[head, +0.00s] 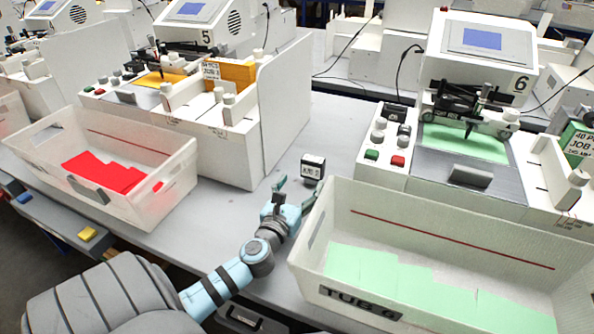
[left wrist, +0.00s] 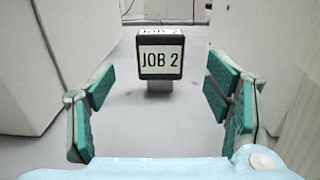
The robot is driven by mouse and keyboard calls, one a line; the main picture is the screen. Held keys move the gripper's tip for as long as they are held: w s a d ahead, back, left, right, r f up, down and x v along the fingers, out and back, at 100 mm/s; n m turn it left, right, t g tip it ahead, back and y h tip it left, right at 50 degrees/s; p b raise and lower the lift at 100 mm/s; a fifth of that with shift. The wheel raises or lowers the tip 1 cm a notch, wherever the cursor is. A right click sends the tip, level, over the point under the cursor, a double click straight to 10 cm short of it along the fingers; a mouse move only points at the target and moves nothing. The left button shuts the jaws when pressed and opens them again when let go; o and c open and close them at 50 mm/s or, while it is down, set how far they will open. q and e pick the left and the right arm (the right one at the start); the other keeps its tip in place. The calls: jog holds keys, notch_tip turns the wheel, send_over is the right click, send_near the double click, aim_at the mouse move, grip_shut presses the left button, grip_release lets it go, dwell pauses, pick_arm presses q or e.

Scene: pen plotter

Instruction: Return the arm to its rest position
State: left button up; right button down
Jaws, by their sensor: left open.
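My left arm (head: 257,257) reaches in from the lower left over the grey bench, between the two white tubs. My left gripper (head: 297,186) is open and empty, with teal pads on its fingers. A small black-and-white block (head: 313,167) stands on the bench just beyond the fingertips. In the left wrist view this block (left wrist: 160,60) reads "JOB 2" and sits ahead, between the open fingers (left wrist: 160,100) in the picture, apart from them. My right gripper does not show in either view.
A white tub with red sheets (head: 188,160) stands at left. The tub marked "TUB 6" (head: 440,212), with green sheets, is close on the right of my gripper. Plotter 5 (head: 205,45) and plotter 6 (head: 481,45) stand behind. Bare bench (head: 335,130) lies between them.

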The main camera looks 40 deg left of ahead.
pick_arm(q)
jog(key=v, duration=0.2)
jog(key=shift+s+d, duration=0.15)
jog(key=shift+s, duration=0.15)
